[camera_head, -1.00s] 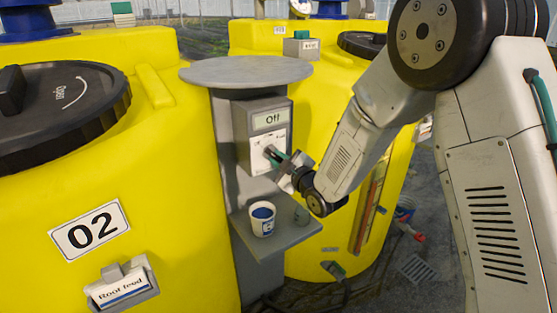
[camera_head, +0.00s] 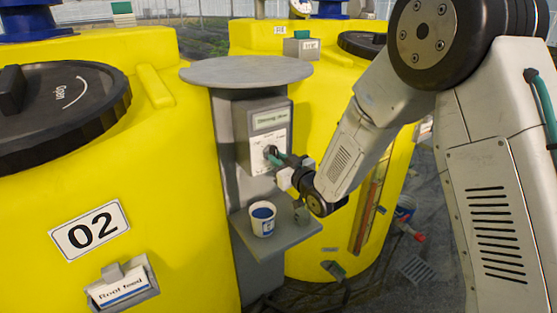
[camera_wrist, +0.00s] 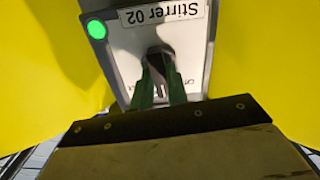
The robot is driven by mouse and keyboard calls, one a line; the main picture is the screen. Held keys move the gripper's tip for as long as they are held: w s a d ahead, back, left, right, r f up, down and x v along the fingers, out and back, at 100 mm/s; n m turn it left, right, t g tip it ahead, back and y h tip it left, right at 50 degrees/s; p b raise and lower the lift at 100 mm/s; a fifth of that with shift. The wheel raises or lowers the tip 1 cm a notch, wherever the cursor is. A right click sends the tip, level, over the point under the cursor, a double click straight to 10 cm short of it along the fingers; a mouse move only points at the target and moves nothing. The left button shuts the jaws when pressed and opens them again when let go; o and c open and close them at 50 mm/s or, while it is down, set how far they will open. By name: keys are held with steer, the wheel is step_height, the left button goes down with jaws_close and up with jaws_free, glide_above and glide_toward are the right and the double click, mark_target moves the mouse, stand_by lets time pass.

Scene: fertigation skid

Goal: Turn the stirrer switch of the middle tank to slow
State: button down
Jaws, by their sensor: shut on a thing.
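The stirrer switch box (camera_head: 265,140) is grey with a white face and stands on a post between two yellow tanks. Its display (camera_head: 270,119) is lit green, with small text that seems to read "Stirring slow". In the wrist view the box's label (camera_wrist: 162,13) reads "Stirrer 02" upside down, and a green lamp (camera_wrist: 96,29) is lit beside it. My gripper (camera_head: 277,158) is at the box's face, shut on the dark switch knob (camera_wrist: 160,57). Its green fingers hide part of the knob and the face markings. The tank marked 02 (camera_head: 190,190) is at the left.
A round grey plate (camera_head: 246,72) tops the post. Another yellow tank (camera_head: 320,100) stands behind, right. A floor grate (camera_head: 418,270) lies at the lower right.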

steer(key=shift+m, duration=0.6)
steer(key=c, duration=1.4)
jaws_free()
steer(key=shift+o, duration=0.2)
steer(key=v, duration=0.7)
steer(key=shift+s+d, duration=0.25)
steer(key=shift+s, duration=0.1)
